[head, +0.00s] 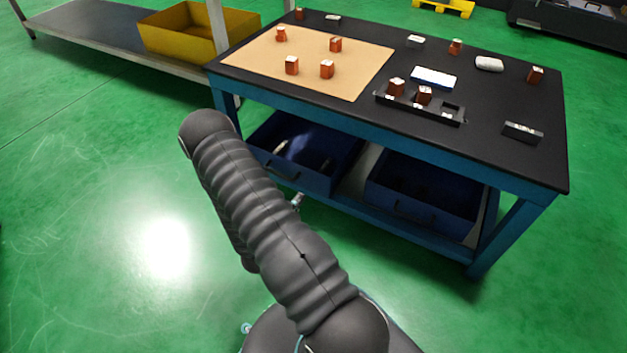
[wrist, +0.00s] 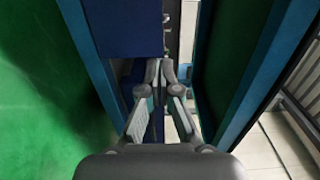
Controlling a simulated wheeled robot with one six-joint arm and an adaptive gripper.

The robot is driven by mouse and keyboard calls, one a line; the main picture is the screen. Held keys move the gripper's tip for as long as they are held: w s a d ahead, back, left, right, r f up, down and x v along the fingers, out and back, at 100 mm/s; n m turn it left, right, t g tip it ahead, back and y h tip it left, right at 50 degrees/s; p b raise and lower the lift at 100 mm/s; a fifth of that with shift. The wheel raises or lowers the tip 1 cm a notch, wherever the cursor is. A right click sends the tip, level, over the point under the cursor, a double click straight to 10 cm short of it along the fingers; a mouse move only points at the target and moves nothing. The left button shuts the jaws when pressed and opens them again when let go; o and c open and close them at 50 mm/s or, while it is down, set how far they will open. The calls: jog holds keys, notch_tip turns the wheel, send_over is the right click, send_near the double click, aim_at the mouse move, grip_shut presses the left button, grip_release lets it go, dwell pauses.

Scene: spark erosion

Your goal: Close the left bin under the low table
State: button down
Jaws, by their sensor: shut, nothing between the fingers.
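The left bin (head: 262,161) is a blue open-topped bin under the black-topped low table (head: 500,105). Its inside shows, with dark and pale items in it, and its front has a handle. My arm covers part of its left side. My gripper (wrist: 160,68) shows in the wrist view with its fingertips together and nothing between them. A blue panel (wrist: 125,28) lies just left of and beyond the fingertips; I cannot tell which bin it belongs to. In the head view my gripper cannot be made out clearly beside my arm.
A second blue bin (head: 450,222) sits to the right under the table. The tabletop carries a tan mat (head: 345,75), a black tray (head: 385,99) and several small brown blocks. A yellow bin (head: 180,42) stands on a shelf at the back left. Green floor at the left is clear.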

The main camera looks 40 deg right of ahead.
aim_at(318, 173)
jog(key=x, duration=1)
jog(key=shift+b, duration=0.35)
